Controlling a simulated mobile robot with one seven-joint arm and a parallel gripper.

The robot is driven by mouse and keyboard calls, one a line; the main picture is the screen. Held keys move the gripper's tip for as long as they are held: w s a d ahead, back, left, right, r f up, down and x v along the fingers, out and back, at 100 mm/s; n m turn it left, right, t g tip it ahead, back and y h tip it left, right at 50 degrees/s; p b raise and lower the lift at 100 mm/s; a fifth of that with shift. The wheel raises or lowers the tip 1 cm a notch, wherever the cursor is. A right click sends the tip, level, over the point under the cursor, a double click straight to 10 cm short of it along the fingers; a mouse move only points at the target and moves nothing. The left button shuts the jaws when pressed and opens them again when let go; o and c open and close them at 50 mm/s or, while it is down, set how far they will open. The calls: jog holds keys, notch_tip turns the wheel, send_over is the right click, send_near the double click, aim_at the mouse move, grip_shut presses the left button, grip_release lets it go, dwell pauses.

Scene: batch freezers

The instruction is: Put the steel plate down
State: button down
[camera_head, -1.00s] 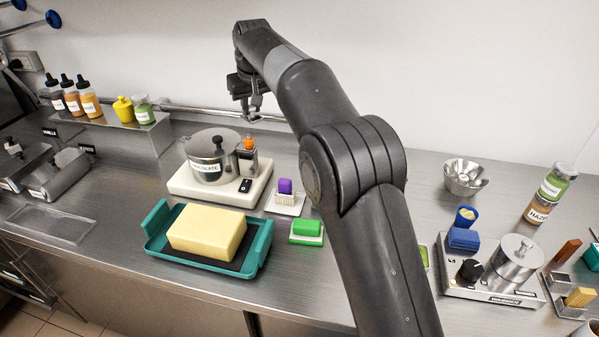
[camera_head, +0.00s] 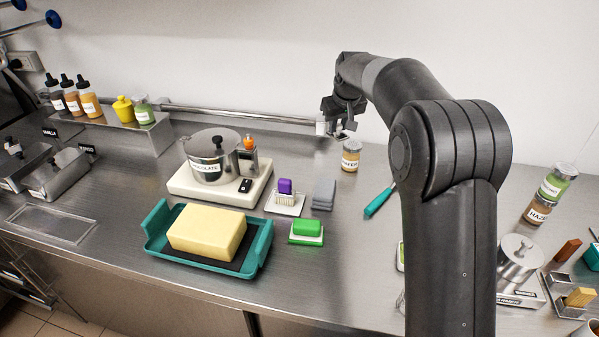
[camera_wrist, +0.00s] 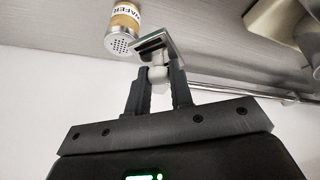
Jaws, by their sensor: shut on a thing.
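My gripper (camera_head: 340,127) is raised above the back of the steel counter, near the wall rail. In the wrist view its two fingers (camera_wrist: 161,76) are shut on a pale round knob. A small bright metal piece, which I take as the steel plate (camera_wrist: 158,46), extends beyond the fingertips at an angle. In the head view the held piece is tiny and mostly hidden by the gripper.
A chocolate pot (camera_head: 212,165) on a white base, a purple-topped brush (camera_head: 285,192), a grey block (camera_head: 324,194) and a green block (camera_head: 307,228) stand left of my arm. A teal tray (camera_head: 160,243) holds a yellow block. Bare counter lies between the grey block and teal handle (camera_head: 378,203).

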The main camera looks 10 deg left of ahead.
aim_at(337, 135)
jog(key=f, duration=0.4)
jog(key=shift+a+f, duration=0.2)
jog(key=shift+f, duration=0.2)
jog(key=a+f, duration=0.2)
jog(key=a, duration=0.1)
jog(key=a+f, duration=0.2)
jog(key=a, duration=0.2)
jog(key=w+a+f, duration=0.1)
jog(key=a+f, duration=0.2)
jog(key=a, duration=0.1)
jog(key=shift+w, duration=0.1)
jog(key=shift+a+f, duration=0.1)
jog(key=shift+f, duration=1.9)
jog(key=c, duration=1.3)
grip_release()
jog(key=shift+f, duration=0.1)
